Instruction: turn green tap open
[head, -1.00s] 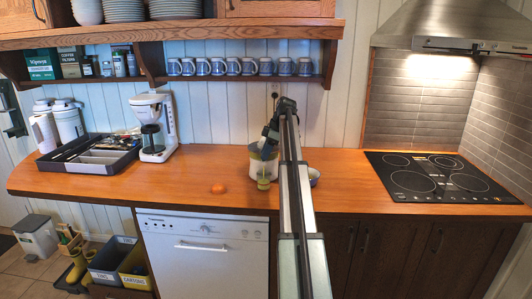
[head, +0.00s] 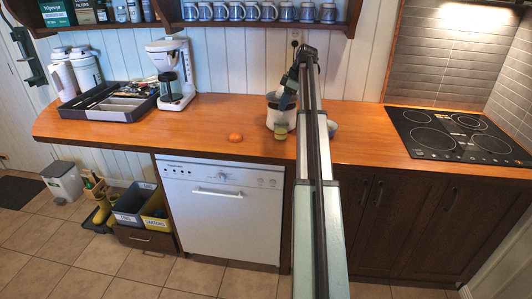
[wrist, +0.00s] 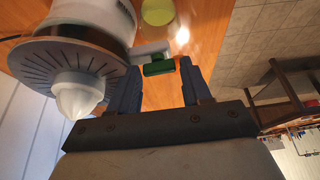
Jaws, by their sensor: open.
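The green tap (wrist: 158,68) is a small green lever on a white spout at the side of a citrus juicer. In the wrist view it lies between the tips of my gripper (wrist: 161,71). My gripper is open; I cannot tell if either finger touches the tap. The juicer shows its white cone and grey slotted dish (wrist: 62,68). In the head view the juicer (head: 272,118) stands on the counter, partly hidden by my gripper (head: 286,102) and arm; the tap is not distinguishable there. A glass with yellow-green contents (head: 280,133) stands in front, also in the wrist view (wrist: 158,11).
An orange fruit (head: 235,137) lies on the wooden counter (head: 215,120) left of the juicer. A bowl (head: 332,128) is just right of it, behind my arm. A coffee maker (head: 170,75) and utensil tray (head: 88,112) stand further left. A black hob (head: 455,133) is at right.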

